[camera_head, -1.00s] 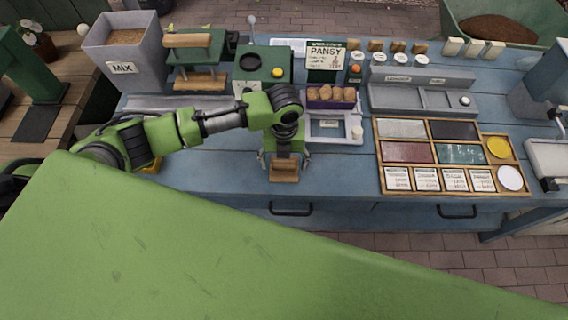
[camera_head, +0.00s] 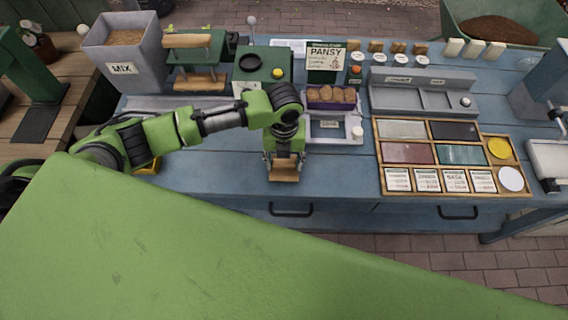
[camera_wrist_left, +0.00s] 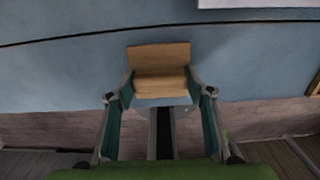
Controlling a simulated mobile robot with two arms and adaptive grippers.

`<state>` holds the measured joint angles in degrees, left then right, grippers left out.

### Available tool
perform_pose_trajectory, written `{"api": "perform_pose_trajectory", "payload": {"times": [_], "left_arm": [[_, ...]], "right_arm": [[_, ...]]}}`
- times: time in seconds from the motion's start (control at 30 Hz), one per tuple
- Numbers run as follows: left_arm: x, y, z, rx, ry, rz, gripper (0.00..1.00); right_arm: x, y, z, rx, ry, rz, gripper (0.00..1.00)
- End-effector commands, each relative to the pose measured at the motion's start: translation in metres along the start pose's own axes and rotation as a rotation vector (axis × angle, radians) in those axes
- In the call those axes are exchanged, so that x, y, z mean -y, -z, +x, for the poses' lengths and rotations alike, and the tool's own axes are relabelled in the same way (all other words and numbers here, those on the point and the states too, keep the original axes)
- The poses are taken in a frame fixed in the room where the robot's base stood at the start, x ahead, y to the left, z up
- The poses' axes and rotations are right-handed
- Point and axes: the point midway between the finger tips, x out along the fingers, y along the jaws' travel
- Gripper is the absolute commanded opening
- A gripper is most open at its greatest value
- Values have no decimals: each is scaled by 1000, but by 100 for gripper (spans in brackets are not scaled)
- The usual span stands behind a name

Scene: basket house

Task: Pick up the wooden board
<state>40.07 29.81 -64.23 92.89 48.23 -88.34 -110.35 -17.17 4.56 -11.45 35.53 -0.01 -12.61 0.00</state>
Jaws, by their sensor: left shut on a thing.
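The wooden board (camera_head: 284,172) is a small light-brown block near the front edge of the blue workbench. My left gripper (camera_head: 284,158) is above it, pointing down, and is shut on it. In the left wrist view the board (camera_wrist_left: 160,69) sits between the two fingertips of my left gripper (camera_wrist_left: 160,88), one at each side. Whether the board touches the bench or hangs just above it is hard to tell. My right gripper is not in view.
The blue workbench (camera_head: 215,180) is bare around the gripper. A framed tray (camera_head: 380,190) with labelled cards stands to the right. A purple box of brown lumps (camera_head: 318,105) and a green machine (camera_head: 250,75) stand behind. A grey MIX bin (camera_head: 135,80) is at the back left.

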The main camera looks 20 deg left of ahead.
Motion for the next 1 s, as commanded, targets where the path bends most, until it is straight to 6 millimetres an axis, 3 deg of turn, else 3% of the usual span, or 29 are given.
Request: {"api": "perform_pose_trajectory", "payload": {"times": [0.1, 0.4, 0.7, 1.0], "left_arm": [[1, -3, -18, 8, 4, 1, 26], [-4, 52, -81, 6, 4, 5, 26], [-10, 115, -107, 2, 2, 3, 26], [-12, 139, -118, 1, 0, -1, 26]], "right_arm": [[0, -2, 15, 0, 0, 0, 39], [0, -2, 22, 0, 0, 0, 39], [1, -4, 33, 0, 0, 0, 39], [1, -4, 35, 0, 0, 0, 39]]}}
